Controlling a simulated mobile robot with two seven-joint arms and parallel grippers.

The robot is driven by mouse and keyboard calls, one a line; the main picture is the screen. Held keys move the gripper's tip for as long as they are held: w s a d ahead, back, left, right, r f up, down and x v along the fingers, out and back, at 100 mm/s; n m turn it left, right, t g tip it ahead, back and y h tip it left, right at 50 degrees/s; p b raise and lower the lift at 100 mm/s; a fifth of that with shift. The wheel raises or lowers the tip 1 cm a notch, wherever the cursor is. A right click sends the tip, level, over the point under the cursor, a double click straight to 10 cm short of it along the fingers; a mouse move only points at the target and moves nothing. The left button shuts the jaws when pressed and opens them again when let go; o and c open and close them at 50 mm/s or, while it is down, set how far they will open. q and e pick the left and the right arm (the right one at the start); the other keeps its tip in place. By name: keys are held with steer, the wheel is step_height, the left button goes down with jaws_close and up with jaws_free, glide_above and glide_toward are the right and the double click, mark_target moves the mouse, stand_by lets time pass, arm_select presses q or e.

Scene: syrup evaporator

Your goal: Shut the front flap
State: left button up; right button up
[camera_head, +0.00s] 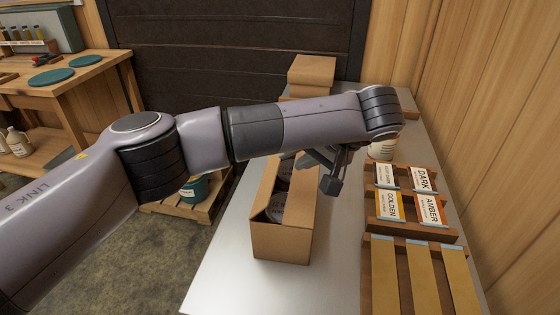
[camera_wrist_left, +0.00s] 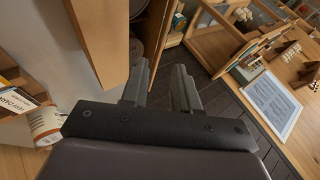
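An open cardboard box (camera_head: 281,242) stands on the pale table, with dark round-topped containers (camera_head: 277,207) inside. A cardboard panel stands up along its right side; I cannot tell clearly which edge is the front flap. My left gripper (camera_head: 328,178) hangs over the box's right side, below my arm, which crosses above the box and hides part of its far end. In the left wrist view the fingers (camera_wrist_left: 161,80) are apart with nothing between them, and cardboard (camera_wrist_left: 92,40) shows close on the left. My right gripper is not in view.
Wooden racks with label cards (camera_head: 411,205) and wooden strips (camera_head: 420,275) stand right of the box. A white labelled tub (camera_head: 382,149) is behind them. Closed cartons (camera_head: 312,73) are stacked at the back. The table (camera_head: 225,270) is clear left of the box.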

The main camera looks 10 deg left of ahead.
mark_target(278, 164)
arm_select(q)
steer(key=shift+w+a+f+m, duration=0.15)
steer(key=shift+a+f+m, duration=0.15)
steer(key=shift+f, duration=0.1)
steer(key=shift+p+x, duration=0.4)
steer(key=shift+x, duration=2.7)
jaws_close()
